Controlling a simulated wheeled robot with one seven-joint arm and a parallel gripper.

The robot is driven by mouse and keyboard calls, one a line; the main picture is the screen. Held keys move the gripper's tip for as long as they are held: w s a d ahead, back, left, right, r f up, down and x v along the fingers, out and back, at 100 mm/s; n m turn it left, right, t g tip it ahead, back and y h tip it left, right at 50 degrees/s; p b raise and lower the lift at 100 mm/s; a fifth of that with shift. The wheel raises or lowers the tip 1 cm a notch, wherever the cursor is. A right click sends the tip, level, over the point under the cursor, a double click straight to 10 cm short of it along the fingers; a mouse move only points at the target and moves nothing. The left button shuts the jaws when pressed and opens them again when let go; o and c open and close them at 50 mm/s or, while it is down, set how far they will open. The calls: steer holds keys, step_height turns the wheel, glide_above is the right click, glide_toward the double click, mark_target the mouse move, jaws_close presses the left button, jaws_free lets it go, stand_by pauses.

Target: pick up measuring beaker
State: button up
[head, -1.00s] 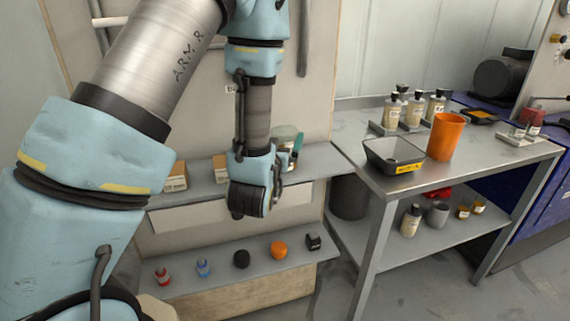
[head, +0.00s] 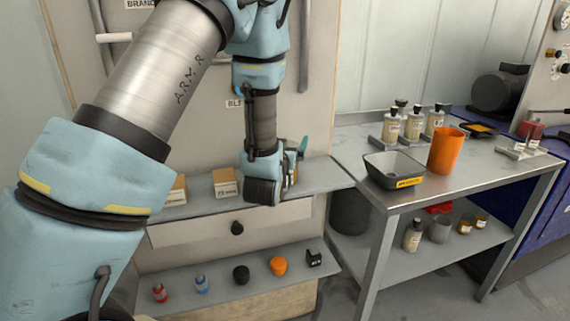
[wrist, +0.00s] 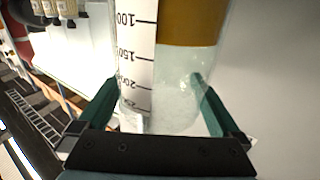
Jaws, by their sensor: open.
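The measuring beaker (wrist: 180,95) is clear, with a white scale strip and a brown-orange band, and fills the middle of the wrist view. My gripper (wrist: 153,84) is open, with one teal finger on each side of the beaker's lower part in that picture. I cannot tell whether either finger touches the glass. In the head view my gripper (head: 297,165) is at the right end of the wall shelf. There its body and my arm hide most or all of the beaker.
Small boxes (head: 224,182) stand left of my gripper on the wall shelf (head: 205,205). A lower shelf (head: 220,292) holds several small knobs and bottles. The metal table (head: 375,205) to the right carries a black tray (head: 393,169), an orange cup (head: 446,151) and several bottles (head: 413,123).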

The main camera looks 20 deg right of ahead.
jaws_close()
stand_by(0.8)
